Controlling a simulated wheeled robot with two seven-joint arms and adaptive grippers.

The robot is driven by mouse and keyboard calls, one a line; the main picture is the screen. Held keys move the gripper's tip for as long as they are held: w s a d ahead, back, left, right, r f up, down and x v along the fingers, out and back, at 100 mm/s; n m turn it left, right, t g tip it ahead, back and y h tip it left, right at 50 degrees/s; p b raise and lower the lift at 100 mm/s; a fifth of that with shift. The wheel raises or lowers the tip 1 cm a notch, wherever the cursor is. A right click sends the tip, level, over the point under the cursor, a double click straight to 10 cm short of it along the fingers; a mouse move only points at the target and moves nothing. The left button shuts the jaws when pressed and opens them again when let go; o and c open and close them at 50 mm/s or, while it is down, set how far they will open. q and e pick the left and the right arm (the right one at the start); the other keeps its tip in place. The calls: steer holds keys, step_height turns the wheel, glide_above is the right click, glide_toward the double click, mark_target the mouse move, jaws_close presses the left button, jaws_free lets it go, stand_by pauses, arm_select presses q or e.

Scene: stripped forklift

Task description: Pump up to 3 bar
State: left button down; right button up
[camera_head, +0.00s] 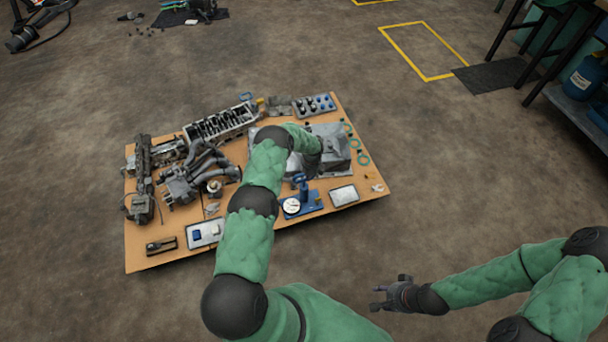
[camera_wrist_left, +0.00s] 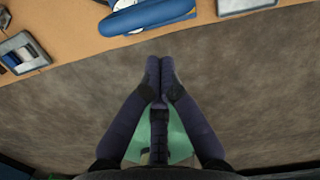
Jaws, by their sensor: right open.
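A blue pump (camera_head: 310,201) with a round white gauge (camera_head: 292,206) stands near the front edge of the wooden board. Its upright blue post and head show just below my left gripper (camera_head: 308,170) in the head view. In the left wrist view, part of the blue pump (camera_wrist_left: 150,15) shows at the top, beyond the fingertips. My left gripper (camera_wrist_left: 160,62) has its two fingertips together, with nothing seen between them. The gauge reading is too small to tell. My right gripper (camera_head: 380,296) is open and empty over the floor, right of the board.
The board (camera_head: 160,258) on the floor carries an engine block (camera_head: 220,123), manifold parts (camera_head: 200,170), a grey covered part (camera_head: 340,145), trays (camera_head: 344,195) and green rings (camera_head: 362,159). A shelf with a blue jug (camera_head: 582,77) stands at the right. The floor around is mostly free.

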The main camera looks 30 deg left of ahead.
arm_select(q)
step_height(320, 180, up, 7)
steer(key=shift+s+d, duration=0.2)
steer(key=shift+d, duration=0.15)
stand_by(0.6)
